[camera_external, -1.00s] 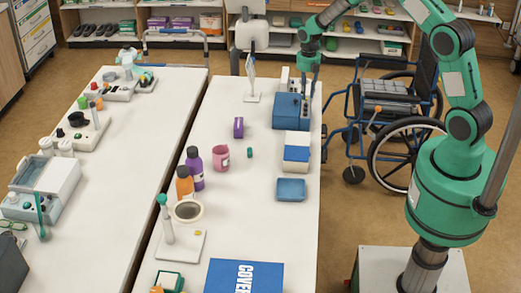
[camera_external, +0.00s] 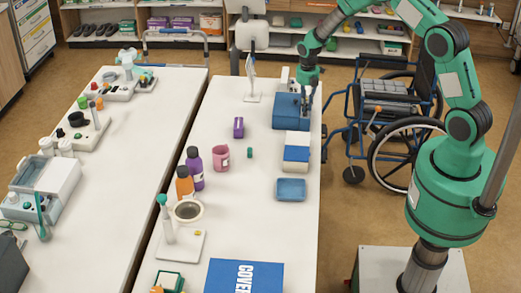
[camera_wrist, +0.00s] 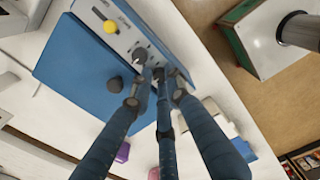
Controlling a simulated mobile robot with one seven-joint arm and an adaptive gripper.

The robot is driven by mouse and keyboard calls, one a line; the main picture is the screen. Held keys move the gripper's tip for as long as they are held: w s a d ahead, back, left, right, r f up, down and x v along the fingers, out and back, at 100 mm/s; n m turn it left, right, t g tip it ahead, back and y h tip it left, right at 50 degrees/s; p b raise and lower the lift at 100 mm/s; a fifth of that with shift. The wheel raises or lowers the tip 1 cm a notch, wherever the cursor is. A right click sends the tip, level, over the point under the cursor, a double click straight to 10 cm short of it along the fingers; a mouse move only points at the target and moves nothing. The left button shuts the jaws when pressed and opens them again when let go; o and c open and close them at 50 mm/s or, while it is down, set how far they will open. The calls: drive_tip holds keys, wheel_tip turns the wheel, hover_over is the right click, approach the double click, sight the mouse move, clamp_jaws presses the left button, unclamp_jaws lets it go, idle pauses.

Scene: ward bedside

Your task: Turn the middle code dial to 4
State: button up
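A blue box (camera_wrist: 70,65) with a light panel (camera_wrist: 95,12) along one edge fills the upper left of the wrist view. It stands at the far end of the right-hand table in the external view (camera_external: 288,111). The panel carries a yellow button (camera_wrist: 110,27) and a row of small grey dials, one of them visible beside my left fingertip (camera_wrist: 139,55). My gripper (camera_wrist: 158,78) has its slim dark fingertips at this row, close together. They cover part of the row, so the middle dial and its setting cannot be read. Whether the fingers grip a dial is unclear.
A dark knob (camera_wrist: 114,84) sticks up from the blue box beside the fingers. A wheelchair (camera_external: 385,110) is to the right.

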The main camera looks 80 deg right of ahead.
clamp_jaws()
drive_tip(key=shift+m, duration=2.4)
drive_tip(key=o, duration=0.5)
unclamp_jaws()
drive_tip(key=shift+n, duration=0.4)
